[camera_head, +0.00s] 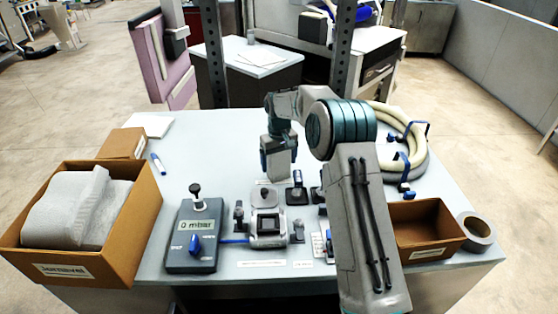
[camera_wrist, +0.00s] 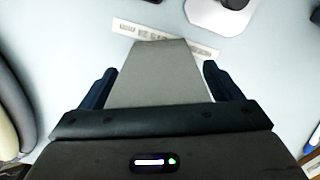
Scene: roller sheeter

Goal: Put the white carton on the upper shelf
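A pale grey-white box (camera_wrist: 160,75), which looks like the white carton, is between the two dark blue fingers of my gripper (camera_wrist: 160,66) in the wrist view. It is upright, its near end hidden by my gripper's palm. Thin strips of table seem to show beside it near the fingertips, so firm contact cannot be told. In the head view the carton (camera_head: 284,160) is below my wrist, beside a blue finger, at the middle back of the table (camera_head: 225,135). Whether its bottom touches the table is unclear. No upper shelf is clearly visible.
Two perforated posts (camera_head: 212,50) rise behind the table. A grey device (camera_head: 194,237) and several small fittings stand in front of my gripper. A foam-filled cardboard box (camera_head: 100,262) is left; an open brown box (camera_head: 425,240), tape roll (camera_head: 476,232) and coiled hose (camera_head: 415,150) are right.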

